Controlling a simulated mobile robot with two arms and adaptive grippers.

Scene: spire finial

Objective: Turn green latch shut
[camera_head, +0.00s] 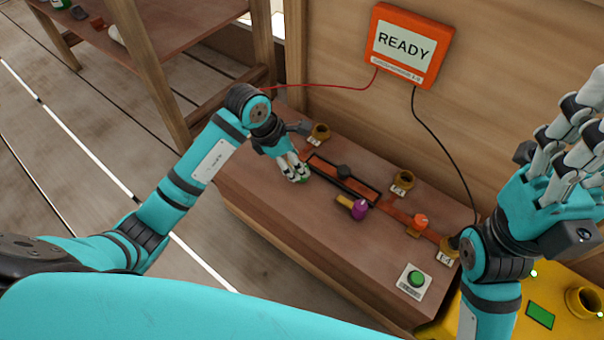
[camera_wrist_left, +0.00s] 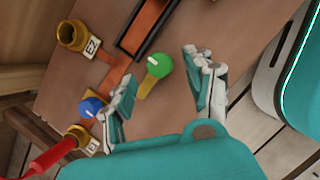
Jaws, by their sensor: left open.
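The green latch (camera_wrist_left: 159,65) has a round green knob on a short yellow bar, mounted on the brown wooden bench top (camera_head: 270,215). In the left wrist view the bar points down between my left fingers, at an angle to the nearby channel. My left gripper (camera_wrist_left: 163,90) is open, with one finger on each side of the latch; I cannot tell whether they touch it. In the head view my left gripper (camera_head: 296,172) hides most of the latch. My right gripper (camera_head: 575,125) is open and raised at the right, clear of the bench.
The blue knob (camera_wrist_left: 91,106) sits close to my left finger. A purple knob (camera_head: 360,209), an orange knob (camera_head: 420,221) and several brass sockets line the channel. A green button (camera_head: 417,279) is at the front right. An orange READY screen (camera_head: 404,46) hangs behind.

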